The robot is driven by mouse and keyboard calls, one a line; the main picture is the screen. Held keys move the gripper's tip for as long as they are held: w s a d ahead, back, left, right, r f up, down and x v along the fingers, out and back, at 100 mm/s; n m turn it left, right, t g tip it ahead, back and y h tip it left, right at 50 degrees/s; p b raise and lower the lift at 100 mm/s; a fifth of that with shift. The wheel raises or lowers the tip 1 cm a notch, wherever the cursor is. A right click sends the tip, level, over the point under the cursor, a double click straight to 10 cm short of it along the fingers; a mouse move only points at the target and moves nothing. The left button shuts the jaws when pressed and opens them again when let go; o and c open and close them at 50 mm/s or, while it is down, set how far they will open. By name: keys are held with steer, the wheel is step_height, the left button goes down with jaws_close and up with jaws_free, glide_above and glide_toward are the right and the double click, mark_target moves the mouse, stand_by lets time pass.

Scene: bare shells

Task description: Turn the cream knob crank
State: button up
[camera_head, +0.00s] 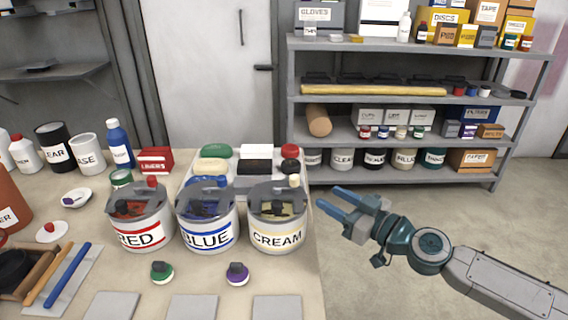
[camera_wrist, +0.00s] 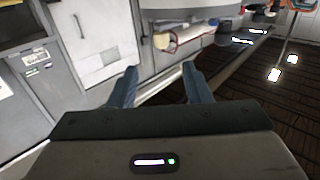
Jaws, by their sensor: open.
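The cream pot (camera_head: 278,218) is a grey-white can labelled CREAM, standing at the right end of a row of three on the table. Its grey lid has a raised crank with a cream knob (camera_head: 294,181) at the upper right of the lid. My gripper (camera_head: 326,202) is open and empty, to the right of the cream pot and apart from it, past the table's right edge. Its blue fingers point left toward the pot. In the wrist view the open fingers (camera_wrist: 158,85) have nothing between them, and I cannot make out the cream knob there.
The blue pot (camera_head: 207,222) and red pot (camera_head: 140,224) stand left of the cream pot. A tray (camera_head: 184,190) of coloured blocks lies behind them. Small green (camera_head: 162,272) and purple (camera_head: 237,274) knobbed pieces lie in front. Shelves (camera_head: 420,95) stand behind; open floor lies right of the table.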

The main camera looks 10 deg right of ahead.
mark_target(291, 176)
steer(key=b+x, duration=0.1)
steer(key=x, duration=1.2)
steer(key=shift+w+a, duration=0.25)
steer(key=shift+a, duration=0.1)
jaws_close()
